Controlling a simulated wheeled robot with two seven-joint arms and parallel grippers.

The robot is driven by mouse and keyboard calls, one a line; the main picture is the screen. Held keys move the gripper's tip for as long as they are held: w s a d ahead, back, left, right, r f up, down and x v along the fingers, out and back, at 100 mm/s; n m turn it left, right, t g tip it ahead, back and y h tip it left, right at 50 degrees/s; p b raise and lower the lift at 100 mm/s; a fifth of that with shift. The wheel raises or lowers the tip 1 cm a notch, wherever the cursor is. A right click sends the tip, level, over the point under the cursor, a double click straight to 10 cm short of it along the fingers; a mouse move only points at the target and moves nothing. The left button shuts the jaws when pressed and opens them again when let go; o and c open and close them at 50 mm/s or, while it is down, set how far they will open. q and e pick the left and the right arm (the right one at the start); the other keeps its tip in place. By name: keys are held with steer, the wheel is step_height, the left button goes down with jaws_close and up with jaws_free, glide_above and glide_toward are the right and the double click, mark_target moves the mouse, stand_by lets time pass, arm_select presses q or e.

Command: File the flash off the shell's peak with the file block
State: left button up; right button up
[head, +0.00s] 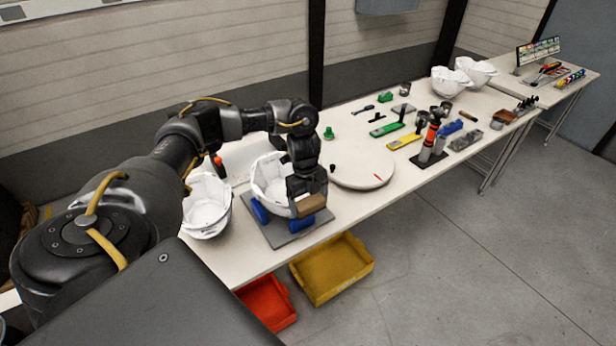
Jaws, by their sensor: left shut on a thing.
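A white helmet shell (267,184) sits on blue supports (261,212) on a grey plate (279,237) near the bench's front left. My left gripper (307,194) points down at the right front edge of this shell. It is shut on the brown file block (311,205), which is beside the shell's rim, just above a blue support. The gripper hides part of the shell's right side. I cannot tell whether the block touches the peak, and the flash is too small to make out. My right gripper is not in view.
Another white shell (207,205) stands close on the left. A round white turntable (361,171) is on the right. Tools with green and yellow handles (403,142) lie beyond it. A yellow bin (333,270) and a red bin (266,302) are below the bench's front edge.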

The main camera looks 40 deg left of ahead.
arm_select(q)
step_height(320, 180, up, 6)
steer(key=p, duration=0.5)
steer(key=shift+f, duration=0.2)
steer(key=shift+r+p, duration=0.65)
steer(key=shift+r, duration=0.55)
steer(key=shift+f, duration=0.1)
steer(key=shift+d+f+b, duration=0.15)
steer(key=shift+f+b, duration=0.65)
steer(key=shift+f, duration=0.55)
steer(key=shift+d+f+b, duration=0.1)
steer(key=shift+f+b, duration=0.7)
steer(key=shift+f, duration=0.5)
steer(key=shift+f+b, duration=0.6)
steer(key=shift+f, duration=0.45)
steer(key=shift+w, duration=0.1)
